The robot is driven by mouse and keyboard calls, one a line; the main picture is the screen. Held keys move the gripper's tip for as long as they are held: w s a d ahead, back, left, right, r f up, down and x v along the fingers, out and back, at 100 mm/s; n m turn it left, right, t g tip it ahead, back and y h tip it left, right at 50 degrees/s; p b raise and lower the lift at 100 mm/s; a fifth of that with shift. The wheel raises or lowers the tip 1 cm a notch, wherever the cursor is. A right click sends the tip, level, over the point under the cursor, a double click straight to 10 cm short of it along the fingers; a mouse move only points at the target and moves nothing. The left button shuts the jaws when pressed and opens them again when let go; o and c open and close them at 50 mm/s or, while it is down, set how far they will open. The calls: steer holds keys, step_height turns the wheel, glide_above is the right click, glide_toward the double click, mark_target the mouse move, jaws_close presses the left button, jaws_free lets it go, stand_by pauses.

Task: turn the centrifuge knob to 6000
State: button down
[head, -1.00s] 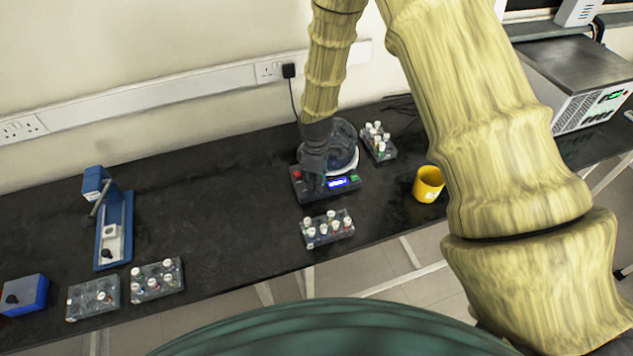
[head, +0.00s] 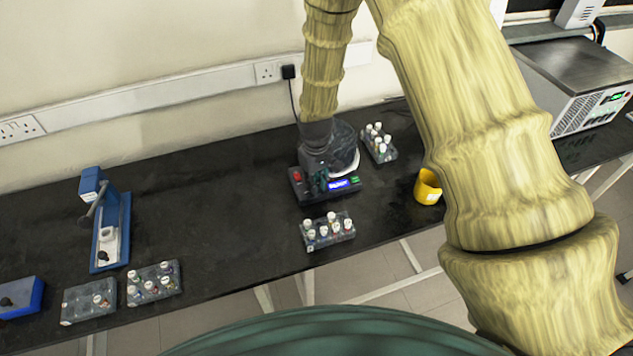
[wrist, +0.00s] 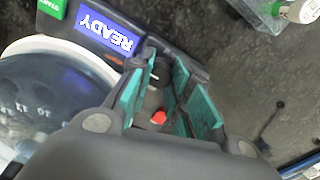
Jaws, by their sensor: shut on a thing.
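The centrifuge (head: 348,193) stands on the dark bench, with a clear lid, a blue display (head: 338,184), a red button (head: 297,175) and a green button (head: 355,180). In the wrist view the display (wrist: 105,30) reads READY. The dark knob (wrist: 154,97) lies beside the display, between the teal-padded fingers. My gripper (wrist: 165,85) points down at the front panel and is shut on the knob. In the head view my gripper (head: 319,182) covers the knob. Its dial setting cannot be read.
Racks of capped vials stand in front of the centrifuge (head: 328,236) and behind it to the right (head: 378,150). A yellow cup (head: 427,187) is at the right. A blue stand (head: 110,235) and more racks are at the left. The bench between is clear.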

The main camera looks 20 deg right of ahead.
steer(key=shift+w, duration=0.15)
stand_by(0.3)
steer(key=c, duration=1.3)
jaws_free()
steer(key=shift+r, duration=0.1)
step_height(320, 180, up, 12)
steer(key=shift+f, duration=0.1)
